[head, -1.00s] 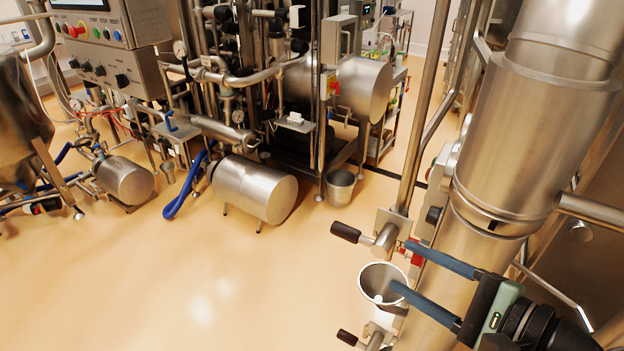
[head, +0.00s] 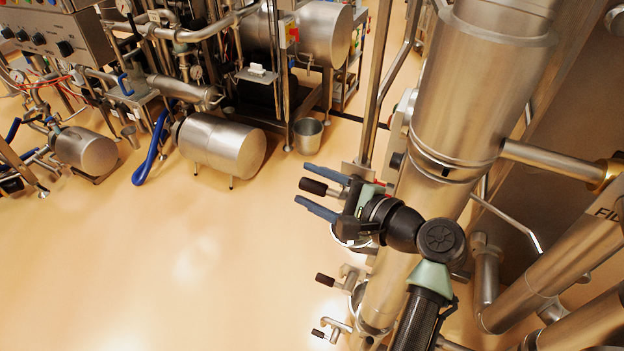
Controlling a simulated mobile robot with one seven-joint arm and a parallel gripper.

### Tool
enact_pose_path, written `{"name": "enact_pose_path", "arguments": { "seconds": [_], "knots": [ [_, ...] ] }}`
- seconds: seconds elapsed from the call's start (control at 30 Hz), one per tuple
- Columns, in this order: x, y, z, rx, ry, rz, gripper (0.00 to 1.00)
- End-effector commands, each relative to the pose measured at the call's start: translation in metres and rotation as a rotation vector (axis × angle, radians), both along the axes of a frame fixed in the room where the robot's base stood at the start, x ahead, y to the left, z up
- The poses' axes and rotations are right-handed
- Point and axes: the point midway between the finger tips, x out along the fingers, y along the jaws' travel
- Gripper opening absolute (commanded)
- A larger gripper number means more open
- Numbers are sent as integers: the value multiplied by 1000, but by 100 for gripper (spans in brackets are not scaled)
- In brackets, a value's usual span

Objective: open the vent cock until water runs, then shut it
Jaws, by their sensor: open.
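Several small cocks with black handles stand on the steel column (head: 480,90) at the right of the head view. The upper cock's black handle (head: 313,186) shows between the two blue fingers of my gripper (head: 304,184). The gripper is open, with one finger above the handle and one below in the picture; I cannot tell whether they touch it. The upper cock's body is hidden behind the gripper. A middle cock (head: 325,280) and a lowest cock (head: 318,333) show below. No label tells which is the vent cock. I see no running water.
A horizontal steel tank (head: 215,145), a bucket (head: 308,134) and a blue hose (head: 152,148) stand at the back. A side pipe (head: 545,158) leaves the column at right. The floor at left front is clear.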

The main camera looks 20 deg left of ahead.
Motion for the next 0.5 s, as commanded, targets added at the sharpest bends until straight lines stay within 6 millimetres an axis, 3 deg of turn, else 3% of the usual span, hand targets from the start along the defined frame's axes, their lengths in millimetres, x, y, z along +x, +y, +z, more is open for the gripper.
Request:
{"name": "enact_pose_path", "arguments": {
  "seconds": [0.3,0.5],
  "knots": [
    [1,3,-1,0,0,-1,59],
    [1,3,-1,0,0,-1,25]
  ]
}}
